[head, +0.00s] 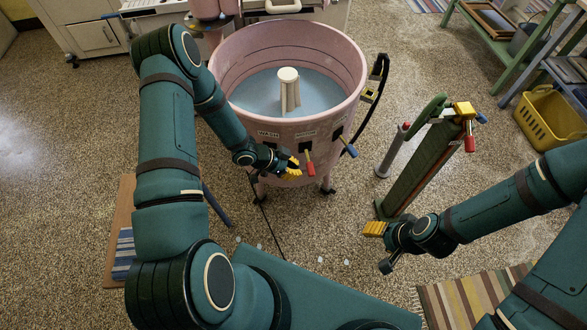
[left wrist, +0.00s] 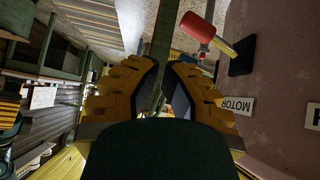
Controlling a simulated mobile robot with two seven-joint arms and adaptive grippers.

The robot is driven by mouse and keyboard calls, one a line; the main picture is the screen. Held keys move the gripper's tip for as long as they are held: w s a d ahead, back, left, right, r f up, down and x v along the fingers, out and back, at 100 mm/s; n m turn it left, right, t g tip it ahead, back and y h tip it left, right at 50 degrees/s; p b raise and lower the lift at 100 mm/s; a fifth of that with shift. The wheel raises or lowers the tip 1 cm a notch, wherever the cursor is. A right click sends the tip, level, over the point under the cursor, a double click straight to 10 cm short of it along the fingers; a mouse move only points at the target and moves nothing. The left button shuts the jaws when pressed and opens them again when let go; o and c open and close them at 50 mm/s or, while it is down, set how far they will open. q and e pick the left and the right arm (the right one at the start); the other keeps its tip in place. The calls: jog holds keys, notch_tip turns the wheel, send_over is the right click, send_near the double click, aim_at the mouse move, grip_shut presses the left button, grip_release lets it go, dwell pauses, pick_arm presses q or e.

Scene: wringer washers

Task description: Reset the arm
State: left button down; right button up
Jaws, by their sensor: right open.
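The pink washer tub (head: 355,78) holds pale blue water and a cream agitator (head: 289,90). Its front carries a lever with a red handle (head: 310,168) that points down from a black slot and a blue-handled lever (head: 350,150) to its right. My left gripper (head: 297,168) is just left of the red handle. In the left wrist view, the yellow fingers (left wrist: 160,66) are apart with nothing held between them. The red handle (left wrist: 198,27) is beyond them at upper right, near a MOTOR label (left wrist: 237,105). My right gripper (head: 374,229) is open and empty, low at right.
A green post (head: 425,165) with a yellow top and red and blue knobs stands right of the tub. A yellow basket (head: 552,117) is at far right. A striped rug (head: 465,300) lies at lower right.

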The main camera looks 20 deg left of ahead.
dwell(0.3)
pick_arm(q)
jog(key=s+d+r+n+g+y, duration=0.1)
jog(key=s+d+r+n+y, duration=0.1)
jog(key=s+d+n, duration=0.3)
jog(key=s+d+r+n+g+y, duration=0.2)
jog(key=s+d+r+n, duration=0.2)
jog(key=s+n, duration=0.3)
jog(key=shift+s+d+r, duration=0.25)
jog(key=shift+s+d, duration=0.2)
jog(key=shift+s, duration=0.4)
